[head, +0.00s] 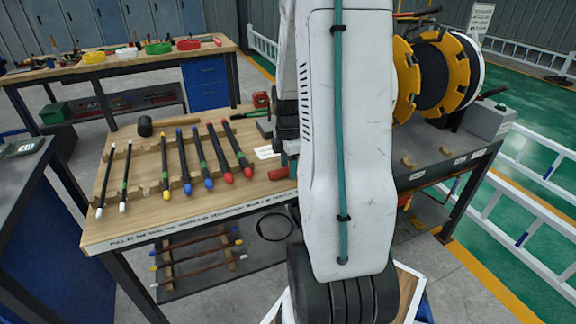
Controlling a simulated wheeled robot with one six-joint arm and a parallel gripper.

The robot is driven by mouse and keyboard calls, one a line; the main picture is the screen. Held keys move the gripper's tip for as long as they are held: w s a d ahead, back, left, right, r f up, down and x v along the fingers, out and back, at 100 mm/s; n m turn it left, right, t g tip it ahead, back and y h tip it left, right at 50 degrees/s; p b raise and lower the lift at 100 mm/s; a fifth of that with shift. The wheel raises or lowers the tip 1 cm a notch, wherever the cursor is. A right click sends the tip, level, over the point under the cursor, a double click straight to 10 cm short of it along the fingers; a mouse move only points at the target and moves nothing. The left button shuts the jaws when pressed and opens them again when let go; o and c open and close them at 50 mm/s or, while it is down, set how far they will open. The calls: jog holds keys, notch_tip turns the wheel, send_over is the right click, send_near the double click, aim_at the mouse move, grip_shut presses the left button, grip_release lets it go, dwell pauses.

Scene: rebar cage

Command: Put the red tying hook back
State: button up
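Several long tools with coloured ends lie side by side on a wooden rack on the bench. Two of them have red ends: one red-ended tool (220,155) and another red-ended tool (238,150) at the rack's right side. A small red object (278,174) shows at the bench's front edge beside my arm, partly hidden by it. I cannot tell which of these is the red tying hook. My white arm stands across the middle of the view and hides part of the bench. My gripper is not in view.
The wooden bench (112,232) has a mallet (145,126) and a red tape measure (261,101) at the back. More rods (195,255) lie on the shelf below. Wire spools (440,75) stand right of my arm. White railings (540,220) line the right.

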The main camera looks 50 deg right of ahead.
jog(key=shift+f, duration=0.2)
notch_tip(320, 180, up, 7)
jog(key=shift+d+r, duration=0.15)
jog(key=a+r+m, duration=0.2)
jog(key=a+r, duration=0.3)
jog(key=a, duration=0.3)
jog(key=a+r+m, duration=0.2)
jog(key=a+r, duration=0.2)
jog(key=a, duration=0.4)
jog(key=s+a+r+m+t, duration=0.1)
jog(key=s+a+r+m, duration=0.3)
jog(key=s+a+m, duration=0.3)
jog(key=s+a, duration=0.5)
jog(key=a, duration=0.3)
jog(key=shift+a+r+m, duration=0.15)
jog(key=shift+a+m, duration=0.1)
jog(key=shift+m, duration=0.05)
jog(key=shift+s, duration=0.1)
